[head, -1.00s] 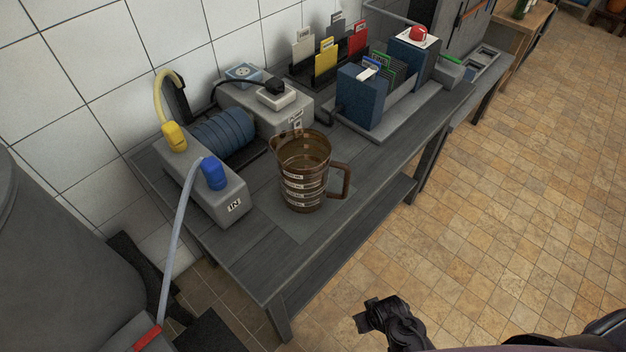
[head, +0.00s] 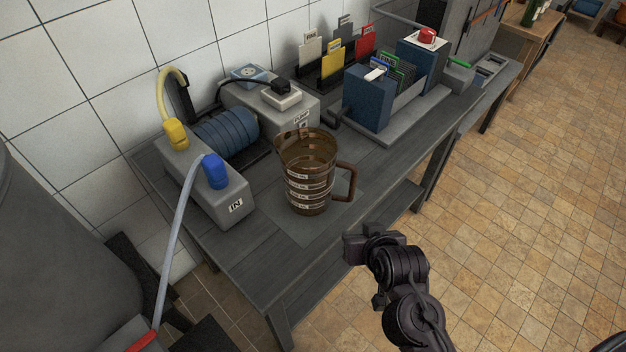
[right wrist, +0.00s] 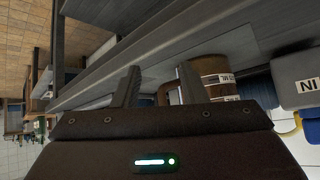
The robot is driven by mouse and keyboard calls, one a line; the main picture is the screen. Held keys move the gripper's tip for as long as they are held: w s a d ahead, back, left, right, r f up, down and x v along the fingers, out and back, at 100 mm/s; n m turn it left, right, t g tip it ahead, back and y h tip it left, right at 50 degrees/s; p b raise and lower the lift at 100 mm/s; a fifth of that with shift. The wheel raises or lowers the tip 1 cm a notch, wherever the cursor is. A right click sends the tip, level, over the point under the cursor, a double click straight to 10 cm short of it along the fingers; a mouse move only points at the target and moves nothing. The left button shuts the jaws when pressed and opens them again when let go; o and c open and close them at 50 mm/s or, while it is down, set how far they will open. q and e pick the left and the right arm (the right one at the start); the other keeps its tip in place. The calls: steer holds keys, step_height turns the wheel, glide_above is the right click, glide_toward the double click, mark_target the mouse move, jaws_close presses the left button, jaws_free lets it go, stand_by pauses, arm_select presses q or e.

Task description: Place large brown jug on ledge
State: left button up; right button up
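The large brown jug (head: 308,178) is see-through brown with white label bands and stands upright on the grey workbench (head: 262,262), its handle pointing right. My right gripper (head: 356,248) is in front of the bench edge, to the lower right of the jug and apart from it. In the right wrist view its two fingers (right wrist: 158,88) are spread with nothing between them. The jug (right wrist: 208,72) shows there beyond the right-hand finger, partly hidden by it. My left gripper is not in view. I cannot tell which surface is the ledge.
A pump unit with a blue ribbed motor (head: 224,134) and hoses stands left of the jug. A grey box (head: 268,102), card racks (head: 345,62) and a blue device (head: 368,97) stand behind. The tiled floor (head: 490,210) at right is clear.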

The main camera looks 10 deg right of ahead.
mark_target(352, 188)
steer(key=w+r+m+t+h, duration=0.1)
steer(key=t, duration=0.1)
steer(key=w+a+r+m+t+h, duration=0.1)
steer(key=w+t+h, duration=0.1)
steer(key=w+r+m+t+h, duration=0.1)
steer(key=w+t+h, duration=0.1)
steer(key=t, duration=0.1)
steer(key=shift+w+a, duration=0.15)
steer(key=shift+w, duration=0.05)
steer(key=shift+s+a+r+t+h, duration=0.1)
steer(key=shift+s+r+t+h, duration=0.1)
steer(key=shift+r+t+h, duration=0.55)
steer(key=shift+w, duration=0.1)
steer(key=p+x, duration=0.2)
steer(key=x, duration=0.4)
steer(key=shift+w+f, duration=0.15)
steer(key=shift+w, duration=0.1)
steer(key=shift+w+d+f, duration=0.15)
steer(key=shift+w+d, duration=0.1)
steer(key=shift+w, duration=0.25)
jaws_close()
